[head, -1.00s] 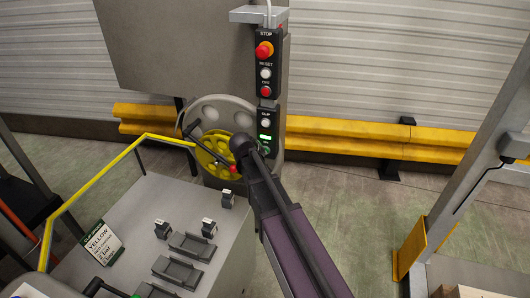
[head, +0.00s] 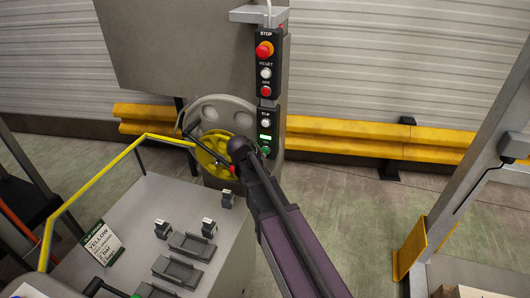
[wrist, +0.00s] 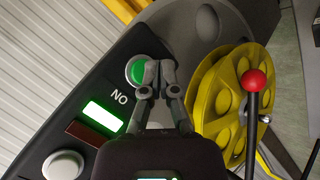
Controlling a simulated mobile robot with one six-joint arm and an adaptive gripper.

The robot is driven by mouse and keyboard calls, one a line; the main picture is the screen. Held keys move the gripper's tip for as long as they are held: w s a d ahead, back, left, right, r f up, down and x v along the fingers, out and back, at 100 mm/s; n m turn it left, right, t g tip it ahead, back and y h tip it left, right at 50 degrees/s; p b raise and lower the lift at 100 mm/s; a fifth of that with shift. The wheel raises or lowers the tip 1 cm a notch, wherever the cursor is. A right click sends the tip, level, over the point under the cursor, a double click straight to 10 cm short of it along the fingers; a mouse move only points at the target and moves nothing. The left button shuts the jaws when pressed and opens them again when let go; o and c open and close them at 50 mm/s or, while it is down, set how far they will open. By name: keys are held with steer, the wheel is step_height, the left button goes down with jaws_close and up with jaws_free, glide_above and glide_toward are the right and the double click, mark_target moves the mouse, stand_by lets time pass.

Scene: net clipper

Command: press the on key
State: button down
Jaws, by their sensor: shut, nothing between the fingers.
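The green on key (head: 266,150) is at the bottom of the black control box, on the grey column. In the wrist view the round green key (wrist: 138,70) sits just left of and partly behind the fingertips, beside a label that reads upside down. My gripper (wrist: 158,68) is shut and empty, its fingertips over the key's right edge. I cannot tell whether they touch it. In the head view my arm hides most of the gripper, left of the key.
A lit green lamp (wrist: 104,115) and a white button (wrist: 64,165) share the panel. A yellow wheel (wrist: 218,95) and a red-knobbed lever (wrist: 254,82) are close on the right. Above are a red stop button (head: 264,50) and other buttons.

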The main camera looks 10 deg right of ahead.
steer(key=shift+s+a, duration=0.4)
steer(key=shift+s, duration=0.3)
steer(key=shift+s+a, duration=0.45)
steer(key=shift+s, duration=0.3)
steer(key=shift+s+a, duration=0.4)
steer(key=shift+s, duration=0.3)
steer(key=s+d+f+m+g+y+p, duration=0.1)
steer(key=s+d+m+g+y, duration=0.1)
steer(key=s, duration=0.7)
steer(key=s+d+f+m+g+y+p, duration=0.1)
steer(key=s+g+y, duration=0.3)
steer(key=s, duration=0.6)
steer(key=shift+s+d+f+m+g, duration=0.15)
steer(key=shift+d+f+m+g, duration=0.15)
steer(key=shift+d+f+m, duration=0.35)
